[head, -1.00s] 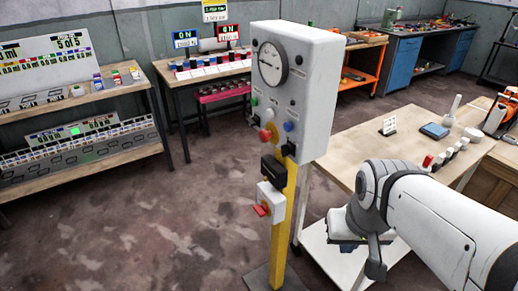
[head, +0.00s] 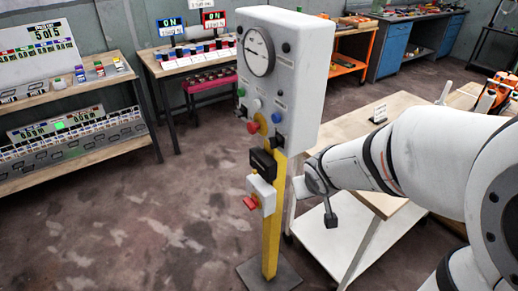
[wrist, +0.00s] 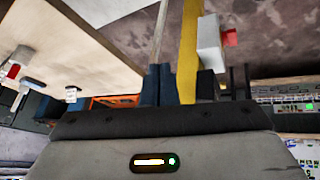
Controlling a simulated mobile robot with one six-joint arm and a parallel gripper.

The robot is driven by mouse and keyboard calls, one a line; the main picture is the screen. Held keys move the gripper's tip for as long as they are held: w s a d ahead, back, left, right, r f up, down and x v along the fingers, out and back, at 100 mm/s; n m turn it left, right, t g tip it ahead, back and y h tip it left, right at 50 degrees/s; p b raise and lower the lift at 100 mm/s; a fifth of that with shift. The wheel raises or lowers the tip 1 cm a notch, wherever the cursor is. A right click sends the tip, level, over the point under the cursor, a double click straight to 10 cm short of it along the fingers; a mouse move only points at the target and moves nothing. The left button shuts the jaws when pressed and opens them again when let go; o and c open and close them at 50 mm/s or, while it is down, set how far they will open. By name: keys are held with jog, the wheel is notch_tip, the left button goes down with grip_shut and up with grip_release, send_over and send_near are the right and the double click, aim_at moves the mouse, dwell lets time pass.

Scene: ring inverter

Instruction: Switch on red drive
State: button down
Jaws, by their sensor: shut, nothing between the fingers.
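A grey control box (head: 285,75) with a round gauge stands on a yellow post (head: 272,225). It carries green and blue buttons and a red knob (head: 253,127) on yellow. Lower on the post, a small white box (head: 262,193) has a red handle (head: 251,202); the box also shows in the wrist view (wrist: 208,45). My gripper (wrist: 192,88) is shut and empty, apart from the post and lower box. In the head view my wrist is right of the post, and the fingertips are not clear. No label reading red drive is legible.
A wooden-topped table (head: 365,125) with a white lower shelf (head: 340,240) stands close behind my arm. A bench (head: 190,65) at the back has blue- and red-framed displays reading ON. A shelf rack (head: 75,90) is at left. The floor left of the post is clear.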

jog(key=w+a+f+n+t+y, duration=0.1)
jog(key=w+a+f+n+y, duration=0.3)
jog(key=a+f, duration=0.4)
jog(key=w+a+y, duration=0.1)
jog(key=w+a, duration=0.1)
jog(key=a, duration=0.1)
jog(key=shift+f+y, duration=0.35)
jog(key=shift+y, duration=0.05)
jog(key=b, duration=0.2)
send_near(251, 203)
jog(key=w+a, duration=0.2)
jog(key=w, duration=0.1)
notch_tip(251, 203, down, 3)
jog(key=shift+r+b, duration=0.25)
jog(key=shift+b, duration=0.2)
jog(key=shift+w+f, duration=0.1)
jog(key=shift+f, duration=0.7)
